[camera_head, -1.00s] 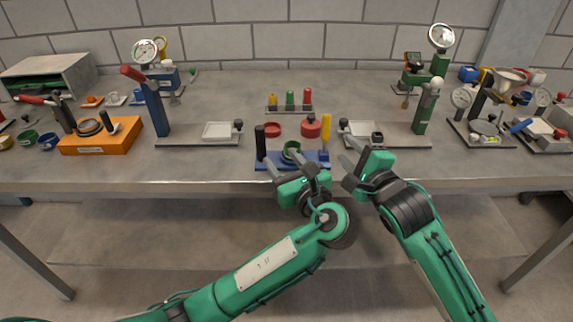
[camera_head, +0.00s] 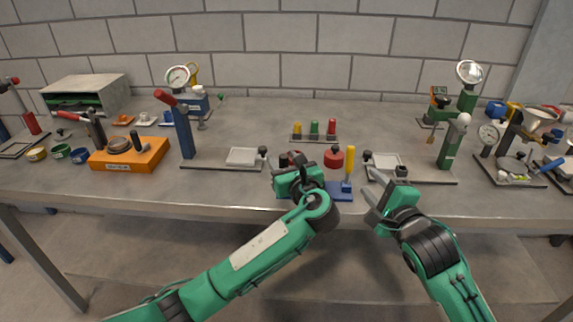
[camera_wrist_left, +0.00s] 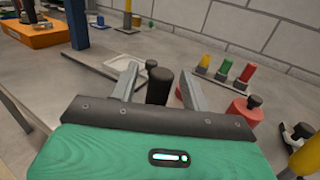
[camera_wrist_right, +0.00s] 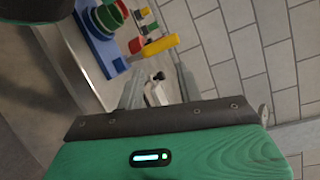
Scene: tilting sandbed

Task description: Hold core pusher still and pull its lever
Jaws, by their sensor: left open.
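The core pusher, as I take it, is the blue base (camera_head: 343,192) at the table's front edge, with a yellow lever (camera_head: 349,163) upright at its right end. Its black post (camera_wrist_left: 159,86) stands between the open fingers of my left gripper (camera_wrist_left: 160,88), with the jaws not closed on it. In the head view my left gripper (camera_head: 290,170) covers the post and much of the base. My right gripper (camera_head: 374,185) is open and empty, right of the yellow lever and apart from it.
A red knobbed disc (camera_head: 334,158) stands just behind the base. A stand with yellow, green and red pegs (camera_head: 314,137) is further back. Plates with white trays flank the base on the left (camera_head: 241,157) and right (camera_head: 386,160). An orange block (camera_head: 150,156) sits further left.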

